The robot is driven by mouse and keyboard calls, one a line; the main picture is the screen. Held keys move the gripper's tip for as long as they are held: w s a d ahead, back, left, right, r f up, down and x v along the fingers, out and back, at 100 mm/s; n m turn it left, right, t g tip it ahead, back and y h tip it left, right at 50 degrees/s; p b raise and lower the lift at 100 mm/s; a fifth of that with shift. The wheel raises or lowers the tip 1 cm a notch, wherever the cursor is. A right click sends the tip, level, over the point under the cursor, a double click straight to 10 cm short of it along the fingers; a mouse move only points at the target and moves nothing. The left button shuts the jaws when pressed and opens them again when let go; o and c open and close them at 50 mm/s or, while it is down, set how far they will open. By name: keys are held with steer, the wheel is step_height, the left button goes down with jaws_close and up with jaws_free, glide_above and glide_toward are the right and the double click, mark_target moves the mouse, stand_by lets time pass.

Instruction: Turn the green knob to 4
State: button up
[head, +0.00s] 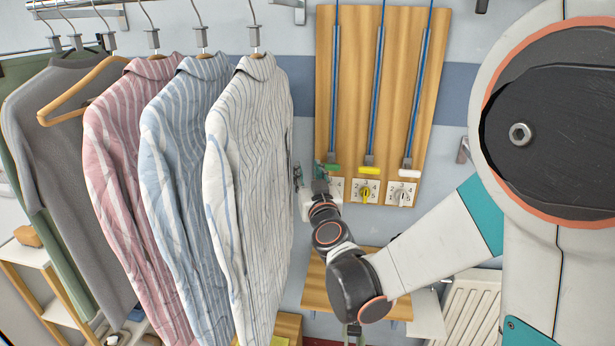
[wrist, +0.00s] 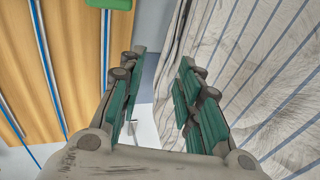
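The green knob cannot be made out; my gripper and wrist cover its place at the left of the row of dials in the head view. A sliver of its white dial plate (head: 337,188) shows beside my gripper (head: 317,183). A green tag (head: 331,166) sits just above, on the end of the left blue cord; a green block (wrist: 108,3) shows at the top of the wrist view. In the wrist view my gripper (wrist: 162,58) has its fingers apart, with no knob between them. I cannot tell the knob's setting.
The yellow knob (head: 364,193) and the white knob (head: 401,195) are to the right on the wooden board (head: 350,80). The striped white shirt (head: 262,180) hangs close to my gripper's left, and shows at right in the wrist view (wrist: 270,80). A wooden shelf (head: 316,290) lies below.

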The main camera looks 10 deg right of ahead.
steer(key=w+d+f+m+g+h, duration=0.1)
steer(key=d+f+m+h, duration=0.15)
steer(key=f, duration=0.45)
steer(key=w+d+f+m+h, duration=0.1)
steer(key=d+f+m+h, duration=0.1)
steer(key=f+h, duration=0.3)
steer(key=shift+n+y, duration=0.25)
steer(key=shift+y, duration=0.4)
steer(key=x, duration=0.4)
steer(key=f+b+x, duration=0.1)
steer(key=x, duration=0.4)
steer(key=f+x, duration=0.1)
steer(key=x, duration=0.4)
steer(key=shift+d, duration=0.25)
steer(key=shift+r, duration=0.1)
steer(key=c, duration=0.7)
